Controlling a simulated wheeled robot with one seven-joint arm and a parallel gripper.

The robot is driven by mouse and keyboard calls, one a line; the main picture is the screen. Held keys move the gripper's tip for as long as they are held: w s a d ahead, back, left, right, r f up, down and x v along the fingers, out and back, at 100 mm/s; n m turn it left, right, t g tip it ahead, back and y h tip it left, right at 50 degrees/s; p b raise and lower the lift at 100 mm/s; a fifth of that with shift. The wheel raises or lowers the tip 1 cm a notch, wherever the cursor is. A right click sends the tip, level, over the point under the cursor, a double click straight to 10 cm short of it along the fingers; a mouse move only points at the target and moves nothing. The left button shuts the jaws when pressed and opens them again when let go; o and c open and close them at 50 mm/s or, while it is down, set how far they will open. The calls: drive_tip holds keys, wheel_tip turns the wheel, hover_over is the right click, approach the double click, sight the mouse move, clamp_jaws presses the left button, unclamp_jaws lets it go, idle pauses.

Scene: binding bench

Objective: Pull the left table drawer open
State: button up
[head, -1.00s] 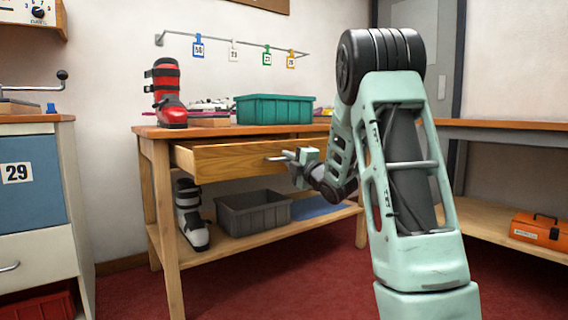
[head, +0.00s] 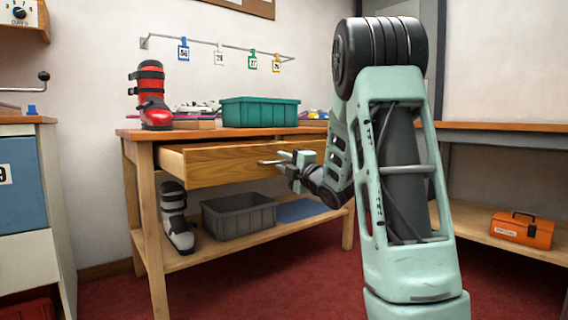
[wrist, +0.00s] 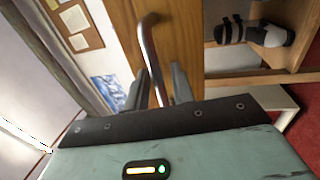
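The left table drawer (head: 225,165) is a plain wooden box under the bench top. It stands part-way out, with its front ahead of the table edge and its side and top rim showing. A metal bar handle (head: 269,162) is on its front. My gripper (head: 287,163) is at the right part of the handle. In the wrist view the handle (wrist: 150,45) runs down between the two dark fingers of my gripper (wrist: 163,85), which are close together around it. The wooden drawer front (wrist: 180,35) lies just beyond. The drawer's right part is hidden by my arm.
On the wooden table (head: 143,133) stand a red boot (head: 154,100) and a teal bin (head: 260,112). A grey bin (head: 238,216) and a grey-white boot (head: 176,220) are on its lower shelf. A cabinet (head: 22,190) stands at left. Red carpet in front is clear.

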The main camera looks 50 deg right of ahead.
drive_tip(key=b+v, duration=0.3)
drive_tip(key=v, duration=1.4)
drive_tip(key=shift+s, duration=0.2)
drive_tip(key=shift+w, duration=0.1)
